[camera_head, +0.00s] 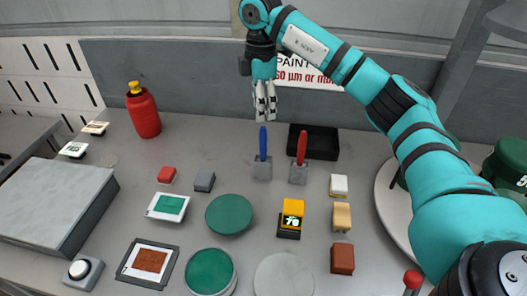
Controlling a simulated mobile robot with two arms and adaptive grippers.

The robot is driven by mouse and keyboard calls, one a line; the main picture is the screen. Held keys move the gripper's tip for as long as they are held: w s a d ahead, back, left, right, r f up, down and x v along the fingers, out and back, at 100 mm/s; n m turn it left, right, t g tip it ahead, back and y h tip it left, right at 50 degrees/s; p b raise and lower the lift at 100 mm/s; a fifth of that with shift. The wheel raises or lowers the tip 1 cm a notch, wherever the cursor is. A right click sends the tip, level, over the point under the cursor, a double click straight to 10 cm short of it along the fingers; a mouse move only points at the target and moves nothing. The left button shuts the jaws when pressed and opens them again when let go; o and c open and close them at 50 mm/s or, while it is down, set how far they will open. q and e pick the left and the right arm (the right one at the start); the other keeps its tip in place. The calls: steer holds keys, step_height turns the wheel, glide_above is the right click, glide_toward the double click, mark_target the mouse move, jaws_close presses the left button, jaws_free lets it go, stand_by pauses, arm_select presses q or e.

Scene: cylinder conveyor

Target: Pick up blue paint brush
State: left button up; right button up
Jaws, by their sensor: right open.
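The blue paint brush (263,144) stands upright, its blue handle pointing up from a small grey block-like base (262,170) near the back middle of the table. My right gripper (265,112) hangs just above the top of the blue handle, fingers pointing down, open and holding nothing. The tips look close to the handle's top; whether they touch cannot be told. A similar brush with a red handle (302,148) stands just to the right. My left gripper is not in view.
A black tray (325,143) sits behind the red-handled brush. A red bottle (143,112) stands at the back left. Small blocks, a yellow gauge (292,213), green discs (229,214) and a large grey box (50,205) cover the front and left. A wall runs behind.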

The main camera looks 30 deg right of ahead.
mark_target(262, 128)
step_height(262, 128, down, 7)
steer(key=shift+d+r+p, duration=0.15)
steer(key=shift+r+p, duration=0.05)
steer(key=shift+p, duration=0.45)
steer(key=shift+f, duration=0.55)
steer(key=shift+f+p, duration=0.25)
steer(key=shift+p, duration=0.05)
steer(key=f, duration=0.2)
steer(key=f+p, duration=0.1)
steer(key=shift+d+f, duration=0.2)
steer(key=shift+f, duration=0.65)
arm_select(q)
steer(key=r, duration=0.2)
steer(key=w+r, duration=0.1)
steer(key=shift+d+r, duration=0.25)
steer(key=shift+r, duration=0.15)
arm_select(e)
steer(key=shift+w, duration=0.1)
jaws_close()
